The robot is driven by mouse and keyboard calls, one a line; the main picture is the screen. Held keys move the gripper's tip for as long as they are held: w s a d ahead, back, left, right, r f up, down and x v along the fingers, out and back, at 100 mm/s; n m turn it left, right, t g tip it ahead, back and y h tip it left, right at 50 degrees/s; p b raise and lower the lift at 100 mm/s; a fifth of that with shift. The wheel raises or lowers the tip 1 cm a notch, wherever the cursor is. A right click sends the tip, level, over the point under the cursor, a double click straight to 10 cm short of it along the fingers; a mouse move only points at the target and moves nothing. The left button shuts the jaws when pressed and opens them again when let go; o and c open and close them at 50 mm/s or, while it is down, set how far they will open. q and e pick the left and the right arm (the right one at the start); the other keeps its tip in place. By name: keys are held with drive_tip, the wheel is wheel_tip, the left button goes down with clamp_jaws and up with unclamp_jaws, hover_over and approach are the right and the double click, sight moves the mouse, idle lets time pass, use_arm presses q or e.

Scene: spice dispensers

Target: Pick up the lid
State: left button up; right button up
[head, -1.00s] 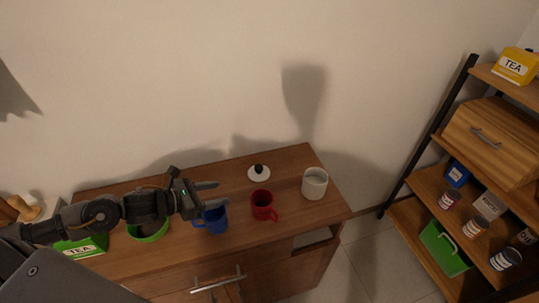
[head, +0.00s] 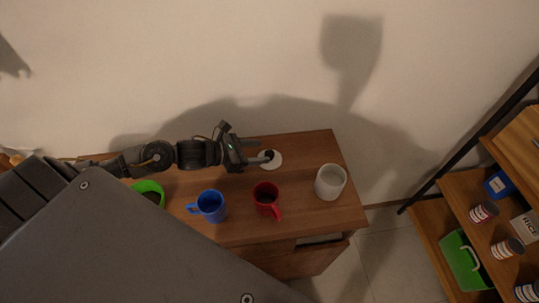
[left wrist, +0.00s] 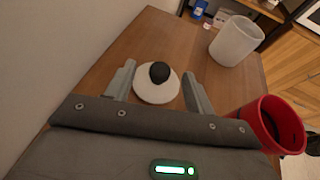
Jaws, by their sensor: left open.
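The lid (head: 273,161) is a small white disc with a black knob, lying on the wooden cabinet top near the wall. In the left wrist view the lid (left wrist: 156,86) sits between the fingers of my left gripper (left wrist: 158,88), with its knob toward the camera. My left gripper (head: 262,157) is open in the head view, reaching in from the left, with its fingertips at the knob. I cannot tell whether a finger touches the lid. My right gripper is not in view.
A red mug (head: 266,197) stands in front of the lid, a blue mug (head: 211,206) to its left and a white cup (head: 330,182) to the right. A green bowl (head: 149,189) is under my left arm. A shelf (head: 465,190) stands at the far right.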

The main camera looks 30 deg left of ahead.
sight(271, 152)
use_arm(q)
drive_tip(key=shift+w+d+f, duration=0.1)
drive_tip(key=shift+w+d, duration=0.2)
drive_tip(key=shift+w, duration=0.1)
drive_tip(key=shift+d+f, duration=0.1)
drive_tip(key=shift+w+d, duration=0.1)
drive_tip(key=p+x, duration=0.2)
drive_tip(key=x, duration=0.2)
drive_tip(key=shift+d+f+p, duration=0.15)
drive_tip(key=shift+f+p, duration=0.15)
drive_tip(key=shift+p, duration=0.1)
drive_tip(key=shift+w+d+f, duration=0.15)
drive_tip(key=shift+f, duration=0.05)
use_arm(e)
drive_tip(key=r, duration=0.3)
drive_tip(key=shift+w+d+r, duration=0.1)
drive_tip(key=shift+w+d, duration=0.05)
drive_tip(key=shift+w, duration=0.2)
use_arm(q)
drive_tip(key=shift+c, duration=0.4)
drive_tip(key=c, duration=1)
